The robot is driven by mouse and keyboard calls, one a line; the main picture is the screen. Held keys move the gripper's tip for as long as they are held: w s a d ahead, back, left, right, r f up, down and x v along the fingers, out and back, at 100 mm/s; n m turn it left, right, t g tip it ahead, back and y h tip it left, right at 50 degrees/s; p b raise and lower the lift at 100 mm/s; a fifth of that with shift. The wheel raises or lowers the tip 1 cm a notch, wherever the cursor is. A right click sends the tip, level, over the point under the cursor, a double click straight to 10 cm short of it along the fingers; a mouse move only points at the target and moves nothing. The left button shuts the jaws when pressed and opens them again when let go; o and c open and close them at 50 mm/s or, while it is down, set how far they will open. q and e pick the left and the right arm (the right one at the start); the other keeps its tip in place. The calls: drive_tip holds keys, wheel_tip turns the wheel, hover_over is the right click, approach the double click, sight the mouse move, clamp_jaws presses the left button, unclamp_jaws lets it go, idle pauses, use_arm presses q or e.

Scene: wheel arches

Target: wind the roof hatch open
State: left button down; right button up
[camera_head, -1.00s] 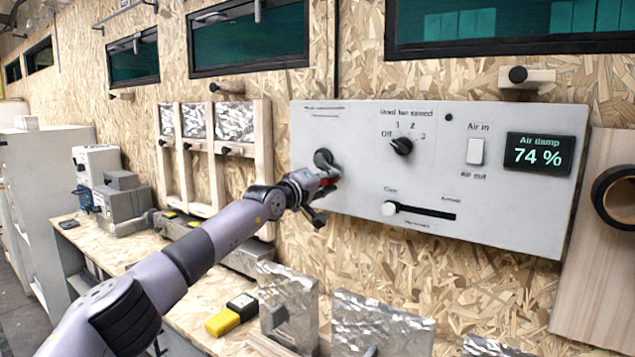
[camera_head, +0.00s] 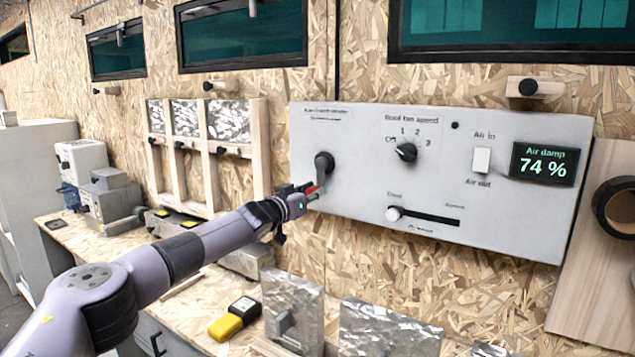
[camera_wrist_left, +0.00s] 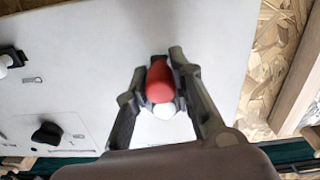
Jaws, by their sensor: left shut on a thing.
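The hatch crank (camera_head: 323,163) is a dark hub with an arm on the left of the grey wall panel (camera_head: 350,215). A red knob (camera_wrist_left: 160,82) sits at its lower end. My left gripper (camera_head: 307,192) is shut on this knob, just below and slightly left of the hub. In the left wrist view my left gripper (camera_wrist_left: 160,76) has a finger on each side of the red knob, with a white part beneath it. The crank's arm is partly hidden by the gripper. The hatch itself cannot be made out. My right gripper is not in view.
The panel also carries a fan speed dial (camera_head: 405,152), a white rocker switch (camera_head: 481,160), a slider (camera_head: 394,213) and a display (camera_head: 544,163) reading 74 %. A wooden rack (camera_head: 258,150) stands left of the panel. A yellow-black meter (camera_head: 234,318) lies on the bench below.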

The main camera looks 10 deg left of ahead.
use_arm(q)
drive_tip(key=shift+w+a+r+m, duration=0.35)
drive_tip(key=shift+a+r+m, duration=0.5)
drive_tip(key=shift+m, duration=1.25)
drive_tip(key=shift+w+a+r+m, duration=0.3)
drive_tip(key=shift+a+r+m, duration=0.55)
drive_tip(key=shift+m, duration=1.25)
drive_tip(key=shift+w+a+r+m, duration=0.45)
drive_tip(key=shift+a+m, duration=0.7)
drive_tip(key=shift+m, duration=0.95)
drive_tip(key=shift+s+r, duration=0.1)
drive_tip(key=shift+r, duration=0.1)
drive_tip(key=c, duration=1.8)
unclamp_jaws()
drive_tip(key=o, duration=0.4)
drive_tip(key=shift+d+f, duration=0.1)
drive_tip(key=shift+f, duration=0.1)
drive_tip(key=shift+o, duration=0.2)
drive_tip(key=shift+f, duration=0.15)
